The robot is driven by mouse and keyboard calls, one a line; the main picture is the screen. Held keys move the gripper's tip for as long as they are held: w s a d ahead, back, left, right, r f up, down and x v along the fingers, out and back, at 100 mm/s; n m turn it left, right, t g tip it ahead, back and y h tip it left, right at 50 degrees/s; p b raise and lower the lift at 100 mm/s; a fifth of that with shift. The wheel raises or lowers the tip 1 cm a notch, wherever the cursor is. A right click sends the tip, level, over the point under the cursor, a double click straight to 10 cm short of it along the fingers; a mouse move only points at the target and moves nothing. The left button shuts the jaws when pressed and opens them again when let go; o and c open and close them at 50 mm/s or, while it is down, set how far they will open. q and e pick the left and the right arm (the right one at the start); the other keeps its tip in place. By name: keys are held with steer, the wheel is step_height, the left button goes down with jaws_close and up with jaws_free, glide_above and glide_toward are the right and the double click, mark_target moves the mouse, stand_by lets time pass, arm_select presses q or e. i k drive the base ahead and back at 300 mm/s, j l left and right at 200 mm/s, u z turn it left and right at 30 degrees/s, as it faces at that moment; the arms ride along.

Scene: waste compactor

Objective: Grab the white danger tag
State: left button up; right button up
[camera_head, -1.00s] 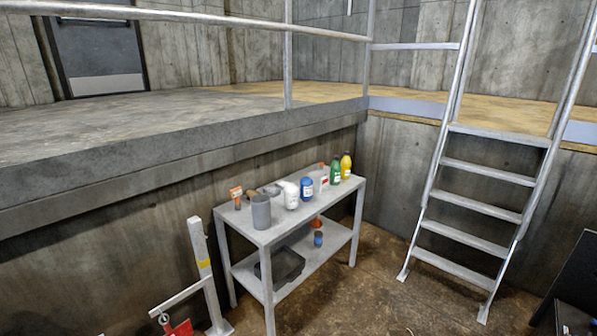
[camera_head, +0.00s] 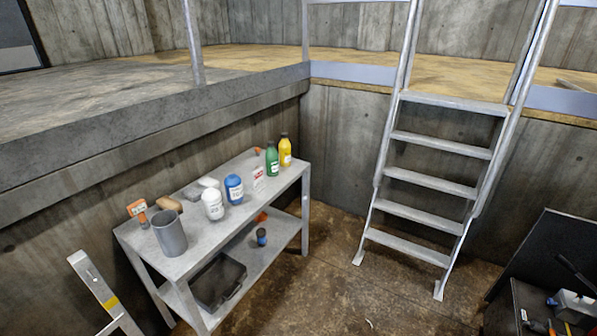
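A small upright white item with red marks (camera_head: 258,179) stands on the top of the grey metal table (camera_head: 207,263), between the blue bottle (camera_head: 234,189) and the green bottle (camera_head: 272,160). It may be the white danger tag, but it is too small to read. Neither of my grippers is in view.
The tabletop also holds a grey cup (camera_head: 170,233), a white bottle (camera_head: 213,204) and a yellow bottle (camera_head: 285,151). A black tray (camera_head: 218,283) lies on the lower shelf. A metal ladder (camera_head: 427,204) stands right. Brown floor (camera_head: 335,270) lies open between table and ladder.

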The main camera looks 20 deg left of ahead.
mark_target(257, 178)
steer(key=i+l+u, duration=0.1)
steer(key=i+u, duration=0.2)
steer(key=i+l+u, duration=0.25)
steer(key=i, duration=0.3)
steer(key=i+l+u, duration=0.3)
steer(key=i+j, duration=0.1)
